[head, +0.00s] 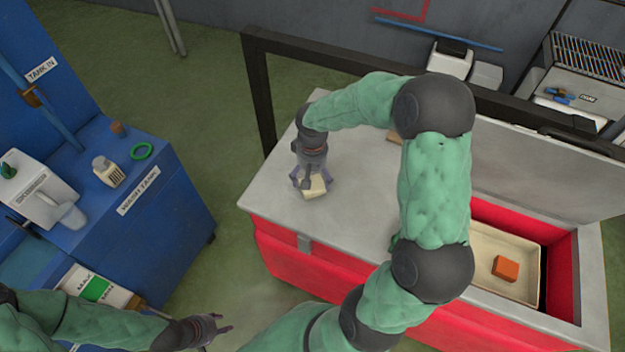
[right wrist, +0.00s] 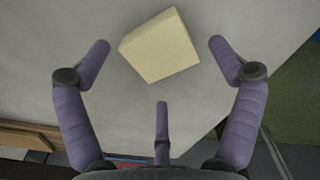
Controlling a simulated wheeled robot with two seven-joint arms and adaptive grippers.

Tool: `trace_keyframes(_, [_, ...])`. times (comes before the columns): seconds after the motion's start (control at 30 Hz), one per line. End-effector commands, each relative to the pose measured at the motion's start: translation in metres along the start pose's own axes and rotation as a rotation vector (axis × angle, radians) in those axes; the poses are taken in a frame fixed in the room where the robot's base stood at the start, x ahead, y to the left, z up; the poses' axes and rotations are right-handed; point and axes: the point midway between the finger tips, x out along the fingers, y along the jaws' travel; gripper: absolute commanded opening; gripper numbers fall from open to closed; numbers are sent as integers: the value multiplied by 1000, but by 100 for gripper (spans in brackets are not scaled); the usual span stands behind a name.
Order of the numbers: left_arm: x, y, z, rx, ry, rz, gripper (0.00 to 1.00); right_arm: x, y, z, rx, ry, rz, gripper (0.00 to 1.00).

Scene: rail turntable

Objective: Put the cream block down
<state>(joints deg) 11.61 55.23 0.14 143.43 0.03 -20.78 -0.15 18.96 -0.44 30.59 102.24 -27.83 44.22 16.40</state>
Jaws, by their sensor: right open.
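The cream block (head: 317,187) is on the grey lid (head: 270,190) of the red chest, near the lid's front left part. In the right wrist view the cream block (right wrist: 160,46) lies tilted in the picture between the spread fingers, with gaps on both sides. My right gripper (head: 311,183) is open above and around the block, pointing down; no finger visibly touches it. My left gripper (head: 220,327) is low at the left, away from the chest, over the floor. Its fingers are too small to judge.
The chest's right part is open, with a cream tray (head: 480,266) holding an orange block (head: 505,268). A dark frame (head: 262,95) stands behind. A tan piece (head: 394,137) lies on the lid, partly hidden by my arm. A blue cabinet (head: 165,230) with several items stands left.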

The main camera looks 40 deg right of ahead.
Motion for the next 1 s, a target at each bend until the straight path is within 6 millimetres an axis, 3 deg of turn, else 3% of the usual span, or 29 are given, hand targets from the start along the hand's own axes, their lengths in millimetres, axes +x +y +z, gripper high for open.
trace_keyframes(0.03, [-7,3,0,0,0,0,40,-16,0,-1,0,5,0,92])
trace_keyframes(0.2, [-18,6,1,0,0,0,40,-48,0,-1,-1,3,0,92])
trace_keyframes(0.4, [-25,9,1,0,0,0,40,-73,0,0,-1,2,0,92])
trace_keyframes(1.0, [-26,9,1,0,0,0,40,-81,0,0,-1,0,-1,92])
